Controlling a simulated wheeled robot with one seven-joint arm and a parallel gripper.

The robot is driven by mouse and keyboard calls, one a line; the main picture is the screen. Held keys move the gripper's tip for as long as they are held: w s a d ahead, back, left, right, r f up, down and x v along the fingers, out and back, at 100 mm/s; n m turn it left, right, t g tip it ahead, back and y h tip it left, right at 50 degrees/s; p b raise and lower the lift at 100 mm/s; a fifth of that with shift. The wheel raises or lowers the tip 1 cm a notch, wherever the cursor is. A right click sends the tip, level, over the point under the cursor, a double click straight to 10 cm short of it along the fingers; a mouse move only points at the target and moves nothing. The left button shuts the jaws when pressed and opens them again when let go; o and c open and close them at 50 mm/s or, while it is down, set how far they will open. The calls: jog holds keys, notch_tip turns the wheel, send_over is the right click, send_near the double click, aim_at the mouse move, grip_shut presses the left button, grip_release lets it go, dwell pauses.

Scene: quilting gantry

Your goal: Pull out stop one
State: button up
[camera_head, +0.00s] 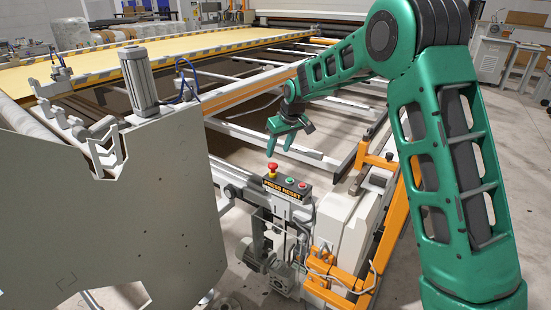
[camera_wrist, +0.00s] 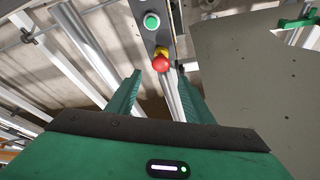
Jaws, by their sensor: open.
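A red mushroom stop button (camera_head: 272,167) with a yellow collar stands on top of a dark control box (camera_head: 287,188) labelled "PRESS RESET". In the wrist view the red button (camera_wrist: 161,64) appears near the gap between my fingertips, with a green button (camera_wrist: 152,20) farther up on the same box. My gripper (camera_head: 279,150) is open and empty, with its fingers pointing down above the box. The fingers look apart from the red button. The exact height gap is hard to tell. No label naming the stop is readable.
A large grey panel (camera_head: 110,220) stands close on the left, also seen in the wrist view (camera_wrist: 265,85). A grey motor cylinder (camera_head: 139,78) stands above it. Orange frame parts (camera_head: 395,215) and a white housing (camera_head: 345,222) lie right of the box. White rails run behind.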

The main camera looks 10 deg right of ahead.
jog(key=shift+v, duration=1.7)
